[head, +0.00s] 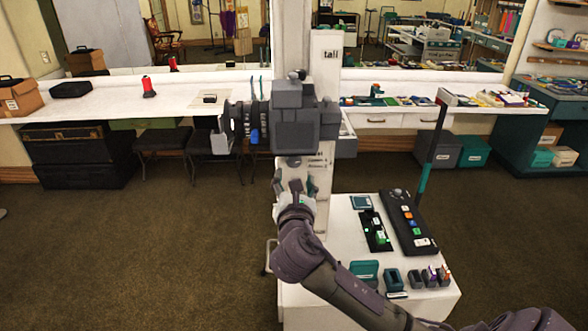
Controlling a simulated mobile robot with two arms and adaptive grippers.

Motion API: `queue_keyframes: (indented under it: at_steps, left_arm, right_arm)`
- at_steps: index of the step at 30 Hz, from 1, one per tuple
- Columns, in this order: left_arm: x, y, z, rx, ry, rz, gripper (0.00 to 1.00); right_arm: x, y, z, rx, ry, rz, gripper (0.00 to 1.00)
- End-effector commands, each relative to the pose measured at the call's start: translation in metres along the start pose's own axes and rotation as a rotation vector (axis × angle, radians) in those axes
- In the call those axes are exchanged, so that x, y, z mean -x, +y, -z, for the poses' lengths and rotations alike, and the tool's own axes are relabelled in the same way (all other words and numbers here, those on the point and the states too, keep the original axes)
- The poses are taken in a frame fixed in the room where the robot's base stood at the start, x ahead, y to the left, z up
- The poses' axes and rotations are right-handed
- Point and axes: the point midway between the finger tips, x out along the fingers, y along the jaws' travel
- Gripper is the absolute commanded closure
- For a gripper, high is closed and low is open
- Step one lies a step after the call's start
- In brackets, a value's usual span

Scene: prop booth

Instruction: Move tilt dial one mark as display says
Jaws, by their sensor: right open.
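A dark grey camera (296,115) is mounted on a white column (325,85) marked "tall". A small round grey part (294,162), perhaps the tilt dial, shows just under the camera body. My right gripper (296,184) is open, pointing up, with its fingertips just below that part; I cannot tell whether they touch it. Small lettering (318,161) on the column beside it is too small to read fully. No display text giving a direction is readable. My left gripper is out of view.
A white stand (340,275) in front holds a black control panel (408,222) with coloured buttons, a small screen (361,202) and several small blocks. A teal-and-black post (431,150) rises at its right. A long white counter (190,104) runs behind. Open floor lies left.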

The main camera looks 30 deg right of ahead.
Motion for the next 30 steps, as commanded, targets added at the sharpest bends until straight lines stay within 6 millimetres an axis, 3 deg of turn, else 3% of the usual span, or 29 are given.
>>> queue_keyframes:
  at_steps: [3, 10, 27, 30]
  left_arm:
    - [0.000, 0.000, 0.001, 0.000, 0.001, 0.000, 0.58]
    - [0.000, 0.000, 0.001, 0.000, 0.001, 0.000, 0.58]
    - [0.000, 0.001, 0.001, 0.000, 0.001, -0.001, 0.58]
    - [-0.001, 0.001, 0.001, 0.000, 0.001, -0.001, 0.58]
  right_arm:
    - [0.025, 0.000, 0.001, -0.001, 0.003, -0.002, 0.36]
    - [0.051, 0.000, 0.001, 0.001, 0.001, -0.001, 0.36]
    - [0.054, 0.000, 0.000, 0.001, 0.000, 0.000, 0.36]
    - [0.051, -0.001, 0.009, -0.006, 0.014, 0.001, 0.36]
